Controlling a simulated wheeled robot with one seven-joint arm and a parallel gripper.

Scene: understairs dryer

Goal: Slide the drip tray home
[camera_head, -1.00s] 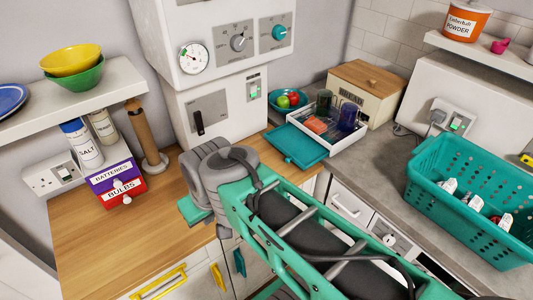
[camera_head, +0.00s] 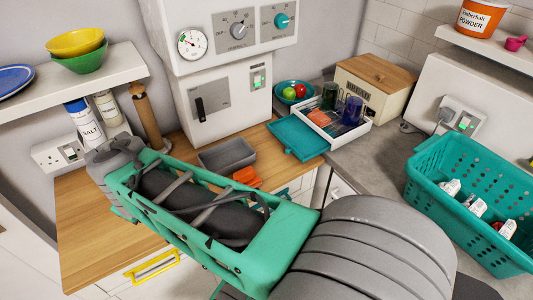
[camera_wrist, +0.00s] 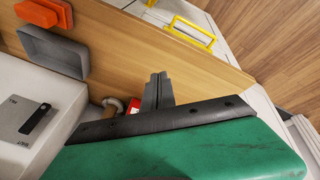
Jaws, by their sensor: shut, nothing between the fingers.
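A grey, open, shallow tray (camera_head: 227,155), which I take for the drip tray, rests on the wooden counter in front of the white dryer (camera_head: 217,106). It also shows at the upper left of the wrist view (camera_wrist: 55,52). I cannot tell whether it touches the dryer. My gripper (camera_wrist: 158,78) is shut and empty over the counter. It is apart from the tray, to its right in the wrist view. In the head view my arm hides the gripper and covers part of the counter left of the tray.
An orange object (camera_head: 246,177) lies just in front of the tray. A teal tray (camera_head: 297,139) and a white organiser box (camera_head: 340,125) stand to the right. A wooden cylinder (camera_head: 146,118) stands left of the dryer.

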